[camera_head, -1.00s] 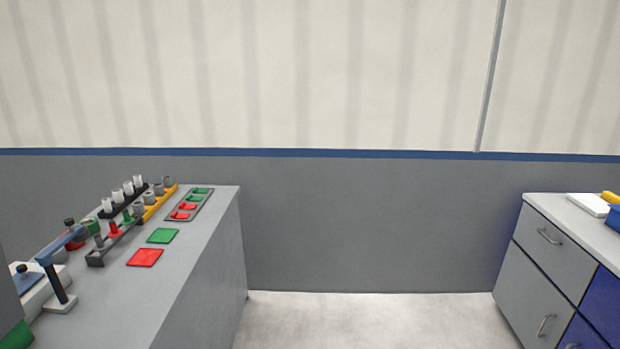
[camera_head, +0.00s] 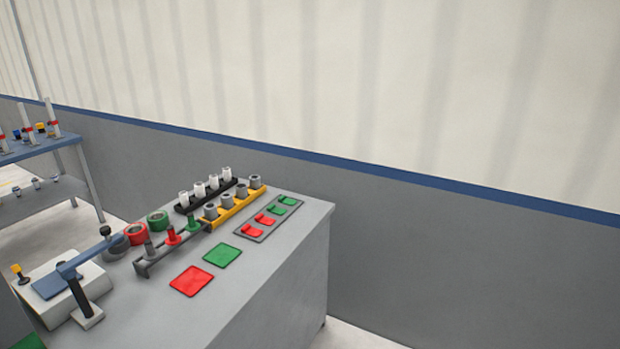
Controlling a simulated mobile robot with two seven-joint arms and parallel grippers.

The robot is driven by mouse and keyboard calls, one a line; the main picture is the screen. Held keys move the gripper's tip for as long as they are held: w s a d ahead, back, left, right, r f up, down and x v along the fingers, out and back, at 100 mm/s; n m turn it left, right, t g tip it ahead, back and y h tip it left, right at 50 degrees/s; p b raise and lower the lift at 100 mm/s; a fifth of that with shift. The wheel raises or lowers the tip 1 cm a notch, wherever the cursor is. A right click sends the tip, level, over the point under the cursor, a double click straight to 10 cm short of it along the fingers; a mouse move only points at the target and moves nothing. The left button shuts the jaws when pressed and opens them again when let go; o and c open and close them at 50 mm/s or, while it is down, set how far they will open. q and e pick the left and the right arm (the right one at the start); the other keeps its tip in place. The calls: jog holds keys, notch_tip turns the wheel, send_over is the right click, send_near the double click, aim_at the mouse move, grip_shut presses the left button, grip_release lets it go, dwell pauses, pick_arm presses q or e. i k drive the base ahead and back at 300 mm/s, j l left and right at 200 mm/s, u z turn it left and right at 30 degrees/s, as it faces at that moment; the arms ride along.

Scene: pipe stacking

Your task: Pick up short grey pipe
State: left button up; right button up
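Several short grey pipes (camera_head: 211,211) stand upright in a yellow rack (camera_head: 234,207) towards the back of the grey table. A dark grey rack (camera_head: 172,249) in front of it holds upright pieces: a grey one (camera_head: 149,248), a red one (camera_head: 172,237) and a green one (camera_head: 193,222). Neither of my grippers is in view.
On the grey table (camera_head: 240,285) lie a red mat (camera_head: 191,281), a green mat (camera_head: 222,255) and a grey tray (camera_head: 269,219) of red and green pieces. A black rack with white pipes (camera_head: 199,189) stands behind. A blue-handled device (camera_head: 82,280) stands left. A blue shelf (camera_head: 40,150) is farther left.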

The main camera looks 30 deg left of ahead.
aim_at(242, 192)
jog(key=i, duration=1.45)
jog(key=i+u, duration=0.1)
jog(key=i, duration=0.55)
jog(key=i+l+u, duration=0.15)
jog(key=i, duration=0.5)
jog(key=u, duration=1.45)
jog(key=i+l, duration=0.05)
jog(key=l, duration=0.05)
